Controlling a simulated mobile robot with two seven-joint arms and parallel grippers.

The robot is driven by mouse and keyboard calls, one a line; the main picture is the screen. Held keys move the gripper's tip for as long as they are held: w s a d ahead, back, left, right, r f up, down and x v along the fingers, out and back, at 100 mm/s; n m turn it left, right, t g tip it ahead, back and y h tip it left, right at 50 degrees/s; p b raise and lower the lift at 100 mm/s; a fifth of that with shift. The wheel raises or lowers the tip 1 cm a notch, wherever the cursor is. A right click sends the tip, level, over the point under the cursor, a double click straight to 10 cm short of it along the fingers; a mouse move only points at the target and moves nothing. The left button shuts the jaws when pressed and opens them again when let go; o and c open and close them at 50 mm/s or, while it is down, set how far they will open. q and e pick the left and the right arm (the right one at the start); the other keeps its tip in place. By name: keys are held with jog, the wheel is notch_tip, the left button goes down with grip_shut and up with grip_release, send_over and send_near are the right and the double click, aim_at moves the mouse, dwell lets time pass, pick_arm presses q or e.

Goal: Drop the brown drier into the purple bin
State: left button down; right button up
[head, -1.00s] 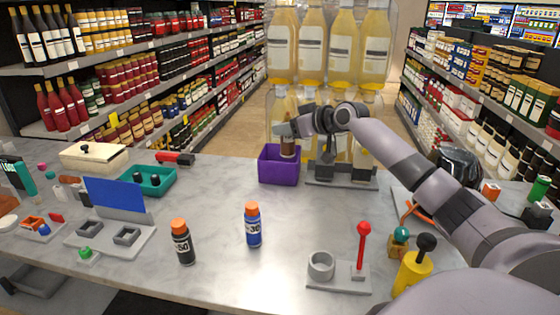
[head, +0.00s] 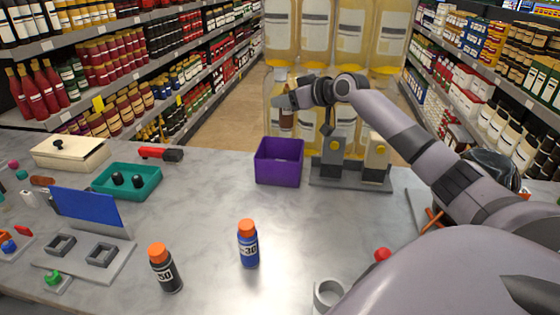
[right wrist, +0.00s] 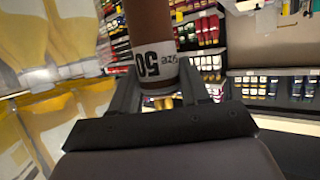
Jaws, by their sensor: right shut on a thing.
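The brown drier (head: 286,119) is a brown cylinder hanging from my right gripper (head: 285,103) in the head view. The right wrist view also shows the drier (right wrist: 151,35), with a white "50" label, between the fingers of the right gripper (right wrist: 157,98), which is shut on it. The purple bin (head: 278,175) stands on the far edge of the counter. In the picture the drier appears above the bin's back rim, apart from it; whether it is over the opening or behind it I cannot tell. My left gripper is out of view.
A grey stand (head: 350,178) stands right of the bin, close to it. A teal tray (head: 128,193) is at the left. A blue bottle (head: 248,245) and a black bottle (head: 164,270) stand in front. The counter before the bin is clear.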

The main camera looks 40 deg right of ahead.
aim_at(292, 119)
jog(key=shift+f+b, duration=2.45)
jog(key=shift+f, duration=0.5)
jog(key=o, duration=1.3)
jog(key=shift+r, duration=0.1)
jog(key=shift+s, duration=0.1)
jog(key=b+v, duration=0.1)
jog(key=v, duration=0.5)
jog(key=shift+b, duration=0.35)
jog(key=shift+s+r, duration=0.2)
jog(key=shift+s, duration=0.3)
